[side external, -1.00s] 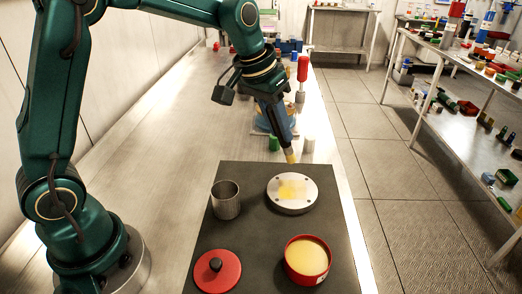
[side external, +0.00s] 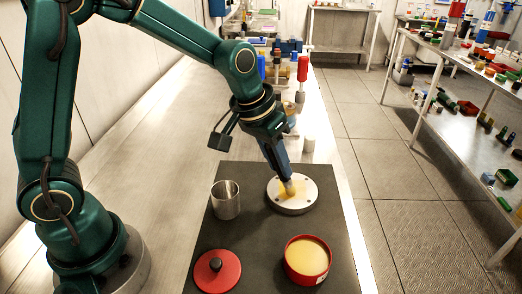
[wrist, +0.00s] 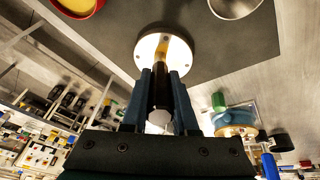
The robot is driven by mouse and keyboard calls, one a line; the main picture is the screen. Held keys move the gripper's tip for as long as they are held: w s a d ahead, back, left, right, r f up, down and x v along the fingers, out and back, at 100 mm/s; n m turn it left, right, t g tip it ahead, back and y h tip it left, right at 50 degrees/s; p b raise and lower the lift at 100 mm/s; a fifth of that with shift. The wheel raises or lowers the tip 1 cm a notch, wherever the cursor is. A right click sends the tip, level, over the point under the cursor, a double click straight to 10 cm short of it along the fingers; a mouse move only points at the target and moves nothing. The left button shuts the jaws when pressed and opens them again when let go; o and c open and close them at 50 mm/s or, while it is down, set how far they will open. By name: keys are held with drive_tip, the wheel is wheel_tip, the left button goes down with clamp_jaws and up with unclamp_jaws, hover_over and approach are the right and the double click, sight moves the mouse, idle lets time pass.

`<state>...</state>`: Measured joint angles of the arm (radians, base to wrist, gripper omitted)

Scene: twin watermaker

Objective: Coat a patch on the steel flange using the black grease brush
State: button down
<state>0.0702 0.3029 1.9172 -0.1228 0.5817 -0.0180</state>
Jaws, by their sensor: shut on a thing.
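The steel flange (side external: 303,204) is a pale round disc with bolt holes, flat on the dark mat. Yellow grease shows on its top, partly hidden by the brush. My gripper (side external: 282,172) is above the flange and shut on the grease brush (side external: 290,188), which points down with its tip at the flange's middle. In the wrist view my gripper (wrist: 161,78) has the brush's dark handle (wrist: 161,92) between its blue fingers, with the flange (wrist: 146,48) beyond. Whether the bristles press on the steel is hard to tell.
A red tub (side external: 306,277) of yellow grease stands front right on the mat (side external: 258,240). Its red lid (side external: 230,275) with a black knob lies front left. An empty metal cup (side external: 226,201) stands left of the flange. A white cylinder (side external: 309,144) stands behind the mat.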

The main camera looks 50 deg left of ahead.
drive_tip(key=shift+w+a, duration=0.75)
drive_tip(key=shift+w, duration=0.3)
drive_tip(key=shift+w+a, duration=0.75)
drive_tip(key=shift+w, duration=0.25)
drive_tip(key=shift+w+d, duration=0.25)
drive_tip(key=shift+d, duration=0.05)
drive_tip(key=shift+s+d, duration=2.35)
drive_tip(key=shift+d, duration=0.05)
wheel_tip(320, 180, up, 8)
drive_tip(key=shift+s, duration=0.15)
drive_tip(key=shift+d, duration=0.1)
